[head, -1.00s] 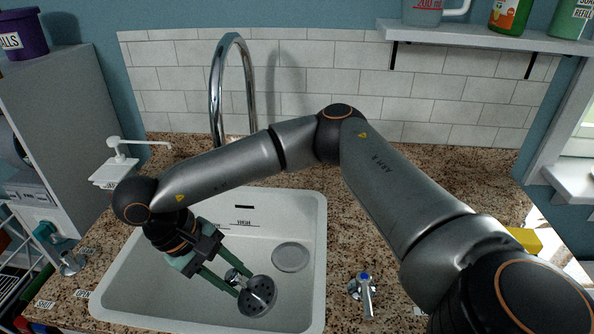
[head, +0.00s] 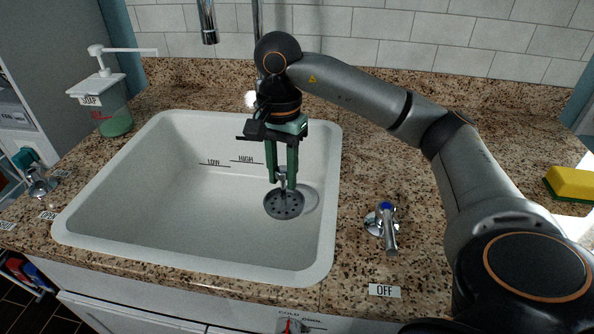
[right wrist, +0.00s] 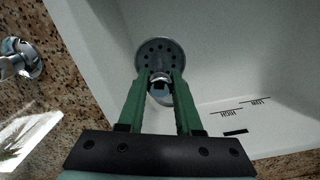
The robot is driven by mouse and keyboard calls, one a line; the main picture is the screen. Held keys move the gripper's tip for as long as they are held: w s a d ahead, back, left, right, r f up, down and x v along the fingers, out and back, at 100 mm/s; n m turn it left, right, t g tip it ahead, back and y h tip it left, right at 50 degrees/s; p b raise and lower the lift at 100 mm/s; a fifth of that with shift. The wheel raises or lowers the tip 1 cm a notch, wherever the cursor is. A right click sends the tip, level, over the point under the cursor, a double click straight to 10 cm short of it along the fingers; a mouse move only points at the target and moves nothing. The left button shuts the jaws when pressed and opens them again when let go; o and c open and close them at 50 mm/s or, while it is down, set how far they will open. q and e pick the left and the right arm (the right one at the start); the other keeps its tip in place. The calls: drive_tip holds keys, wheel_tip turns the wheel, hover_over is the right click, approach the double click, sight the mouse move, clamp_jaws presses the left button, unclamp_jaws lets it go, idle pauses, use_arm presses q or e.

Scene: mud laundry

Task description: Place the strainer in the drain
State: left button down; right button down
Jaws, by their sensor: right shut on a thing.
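The strainer (head: 284,206) is a round grey metal disc with holes and a short knob on top. My right gripper (head: 282,180) points down into the sink and is shut on the knob. The disc looks roughly level, low in the sink. The drain (head: 311,199) is a pale round patch on the sink floor, partly hidden behind the strainer's right side. I cannot tell whether the strainer touches the floor. In the right wrist view the strainer (right wrist: 160,52) shows beyond the fingertips (right wrist: 161,77). My left gripper is not in view.
The white sink (head: 120,225) has raised walls around the strainer, with LOW and HIGH marks at the back. A tap handle (head: 384,222) stands on the counter to the right, a soap dispenser (head: 110,100) at the left. A yellow sponge (head: 572,184) lies far right.

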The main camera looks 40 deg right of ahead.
drive_tip(key=shift+w+d+f+m, duration=0.1)
drive_tip(key=shift+d+f+m, duration=0.1)
drive_tip(key=shift+d, duration=0.15)
drive_tip(key=shift+w+d+f+m, duration=0.1)
drive_tip(key=shift+d+m, duration=0.1)
drive_tip(key=shift+d, duration=0.1)
drive_tip(key=shift+w+d+f+b, duration=0.3)
drive_tip(key=shift+w+d+f, duration=1.15)
drive_tip(key=shift+d+f, duration=0.5)
drive_tip(key=shift+w+d+f+b, duration=0.3)
drive_tip(key=shift+w+d+f, duration=1.15)
drive_tip(key=shift+f, duration=0.85)
drive_tip(key=shift+w+d+f+b, duration=0.3)
drive_tip(key=shift+w+d+f, duration=1.1)
drive_tip(key=shift+d+f, duration=0.55)
drive_tip(key=shift+a+f, duration=0.15)
drive_tip(key=shift+f, duration=0.1)
drive_tip(key=c, duration=0.6)
unclamp_jaws()
wheel_tip(320, 180, up, 12)
drive_tip(key=shift+r+p, duration=0.15)
drive_tip(key=shift+p, duration=0.8)
